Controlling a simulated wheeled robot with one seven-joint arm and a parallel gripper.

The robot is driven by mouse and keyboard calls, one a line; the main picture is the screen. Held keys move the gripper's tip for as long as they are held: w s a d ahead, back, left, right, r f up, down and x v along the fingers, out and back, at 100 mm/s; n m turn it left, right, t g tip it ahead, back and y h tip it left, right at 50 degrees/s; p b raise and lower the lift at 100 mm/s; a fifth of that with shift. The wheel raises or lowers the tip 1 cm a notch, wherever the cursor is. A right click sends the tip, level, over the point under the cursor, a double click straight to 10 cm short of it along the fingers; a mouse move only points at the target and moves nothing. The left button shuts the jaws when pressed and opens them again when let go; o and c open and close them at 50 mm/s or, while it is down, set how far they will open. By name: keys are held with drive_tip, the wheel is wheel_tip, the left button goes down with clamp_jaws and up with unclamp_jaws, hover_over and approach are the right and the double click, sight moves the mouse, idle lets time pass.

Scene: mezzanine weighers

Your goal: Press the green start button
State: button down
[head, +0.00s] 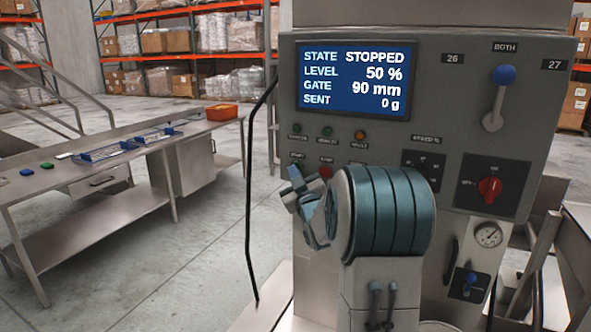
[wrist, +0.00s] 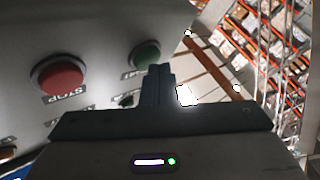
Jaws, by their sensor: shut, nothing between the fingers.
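The green start button (wrist: 146,54) is a round green cap on the grey panel in the wrist view. In the head view my gripper and wrist cover its place under the START label. My gripper (wrist: 158,70) is shut and empty, its fingertips pointing at the lower right part of the green button. I cannot tell whether they touch it. In the head view my gripper (head: 293,177) is close to the panel. The red stop button (wrist: 60,76) is to the left in the wrist view; part of it shows in the head view (head: 325,171).
The display (head: 354,80) reads STOPPED, level 50 %, gate 90 mm, sent 0 g. Indicator lamps (head: 328,132) sit above the buttons. A red rotary switch (head: 490,189) and a blue-knobbed lever (head: 501,95) are to the right. A steel bench (head: 125,200) stands left.

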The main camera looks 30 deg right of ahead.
drive_tip(key=shift+w+d, duration=0.2)
drive_tip(key=shift+d, duration=0.05)
drive_tip(key=shift+s+a+f+b, duration=0.1)
drive_tip(key=shift+a+b, duration=0.05)
drive_tip(key=shift+b, duration=0.3)
drive_tip(key=shift+s+a+b, duration=0.45)
drive_tip(key=shift+a+b, duration=0.05)
drive_tip(key=shift+b, duration=0.15)
drive_tip(key=shift+s+a+b, duration=0.75)
drive_tip(key=shift+a+b, duration=0.15)
drive_tip(key=shift+a, duration=0.1)
drive_tip(key=shift+s+a+b, duration=0.75)
drive_tip(key=shift+a+b, duration=0.15)
drive_tip(key=shift+a, duration=0.1)
